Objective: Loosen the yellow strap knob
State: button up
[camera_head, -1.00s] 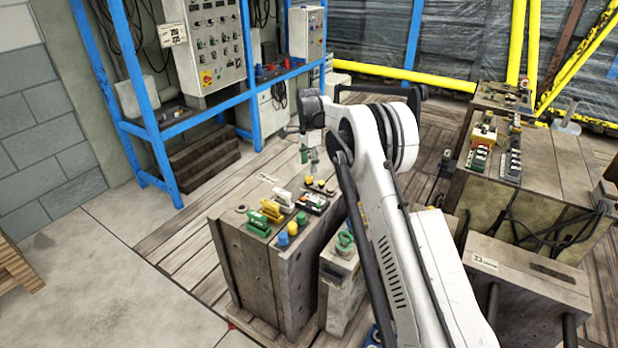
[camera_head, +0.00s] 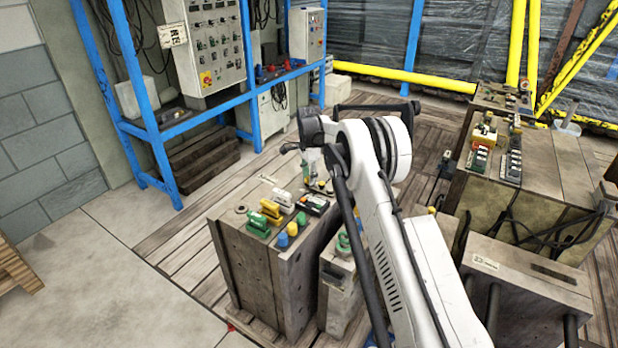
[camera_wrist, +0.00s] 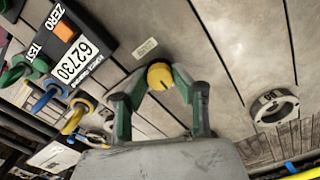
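The yellow strap knob (camera_wrist: 160,76) shows in the wrist view, a round cap seen end-on just beyond my gripper (camera_wrist: 160,80). In the head view my gripper (camera_head: 312,178) points down over the far right part of the block's top (camera_head: 228,217), and my arm hides much of that spot.
A black box labelled 62730 (camera_wrist: 82,62), with an orange button, lies beside the knob in the wrist view. Green (camera_wrist: 22,68), blue (camera_wrist: 50,97) and yellow (camera_wrist: 75,118) handles stand near it. A grey ring (camera_wrist: 274,107) lies on the right.

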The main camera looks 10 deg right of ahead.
grip_shut()
